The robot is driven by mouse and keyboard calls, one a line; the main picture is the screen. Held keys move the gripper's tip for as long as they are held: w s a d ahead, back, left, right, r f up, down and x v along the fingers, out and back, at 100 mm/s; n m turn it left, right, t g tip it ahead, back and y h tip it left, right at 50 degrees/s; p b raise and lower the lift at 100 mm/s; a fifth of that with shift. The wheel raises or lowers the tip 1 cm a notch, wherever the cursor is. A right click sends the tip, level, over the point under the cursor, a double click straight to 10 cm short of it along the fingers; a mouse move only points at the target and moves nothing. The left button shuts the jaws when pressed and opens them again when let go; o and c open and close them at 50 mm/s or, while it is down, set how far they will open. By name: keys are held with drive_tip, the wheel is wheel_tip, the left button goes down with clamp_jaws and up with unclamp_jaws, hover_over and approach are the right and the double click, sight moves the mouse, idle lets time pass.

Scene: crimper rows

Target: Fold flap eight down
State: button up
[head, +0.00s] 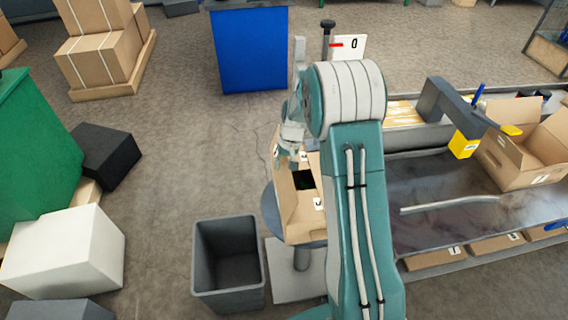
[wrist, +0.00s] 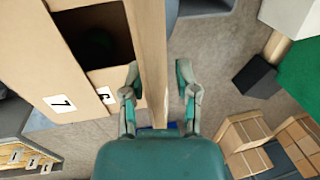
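An open cardboard box (head: 298,222) stands on a round grey stand in the head view, partly hidden by my arm. The wrist view shows its dark opening, a flap labelled 7 (wrist: 60,103), and a smaller label (wrist: 105,95) whose digit I cannot read surely. A long narrow cardboard flap (wrist: 152,40) stands up along the box's right side, seen nearly edge-on. No label eight is readable. My gripper (wrist: 158,68) is open, one finger on each side of this flap; the left finger is close to it, contact unclear. The gripper also shows above the box (head: 288,155).
A grey bin (head: 228,285) stands left of the stand. A dark bench (head: 440,190) with another open box (head: 530,145) is at right. A blue block (head: 250,50) stands behind.

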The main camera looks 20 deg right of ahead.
drive_tip(key=shift+a, duration=0.1)
drive_tip(key=r, duration=0.3)
drive_tip(key=d+r, duration=0.1)
drive_tip(key=r, duration=0.3)
drive_tip(key=shift+s+d+r, duration=0.1)
drive_tip(key=shift+d+r, duration=0.05)
drive_tip(key=shift+d, duration=0.05)
